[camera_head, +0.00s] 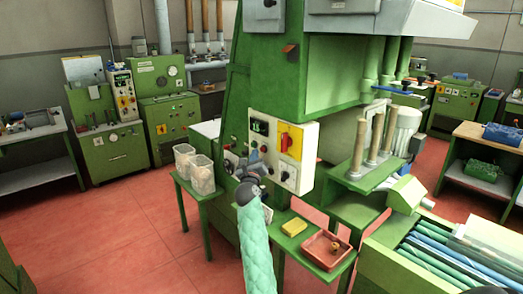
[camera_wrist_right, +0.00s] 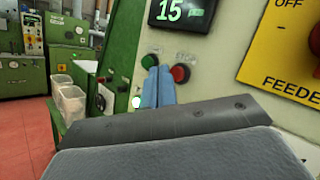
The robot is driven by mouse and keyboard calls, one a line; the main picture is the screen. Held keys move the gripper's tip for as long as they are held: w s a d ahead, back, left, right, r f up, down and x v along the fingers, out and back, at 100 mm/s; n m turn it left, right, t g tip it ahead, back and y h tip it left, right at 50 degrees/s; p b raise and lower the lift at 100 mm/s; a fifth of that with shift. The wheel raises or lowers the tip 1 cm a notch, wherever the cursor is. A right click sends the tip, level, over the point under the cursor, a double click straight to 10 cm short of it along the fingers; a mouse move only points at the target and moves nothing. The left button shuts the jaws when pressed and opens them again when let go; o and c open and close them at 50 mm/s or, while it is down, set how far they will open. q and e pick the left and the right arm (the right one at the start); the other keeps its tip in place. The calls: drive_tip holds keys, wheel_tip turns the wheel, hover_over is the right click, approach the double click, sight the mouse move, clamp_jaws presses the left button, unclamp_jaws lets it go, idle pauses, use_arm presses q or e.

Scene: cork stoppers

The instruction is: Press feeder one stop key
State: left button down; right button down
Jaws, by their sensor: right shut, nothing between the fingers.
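The red key under the word STOP (camera_wrist_right: 180,73) is on the pale control panel (camera_head: 307,160) of the green machine. A green key (camera_wrist_right: 149,62) sits to its left. Below a lit display (camera_wrist_right: 183,12) reading 15, my right gripper (camera_wrist_right: 158,72) is shut and empty, its blue fingertips in front of the panel between the two keys. The right fingertip overlaps the red key's left edge in the right wrist view; I cannot tell whether it touches. In the head view the right gripper (camera_head: 254,157) reaches up to the panel's lower left. My left gripper is not in view.
A yellow switch plate (camera_wrist_right: 283,45) marked OFF and FEEDE is right of the keys. Clear bins (camera_head: 201,175) stand on a green side table to the left. A red tray (camera_head: 326,262) and yellow block (camera_head: 294,227) lie below the panel. Red floor is open at left.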

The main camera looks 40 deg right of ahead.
idle(0.6)
idle(0.7)
idle(0.6)
drive_tip(key=shift+d, duration=0.1)
drive_tip(key=shift+d+p, duration=0.35)
drive_tip(key=shift+d, duration=0.05)
idle(0.4)
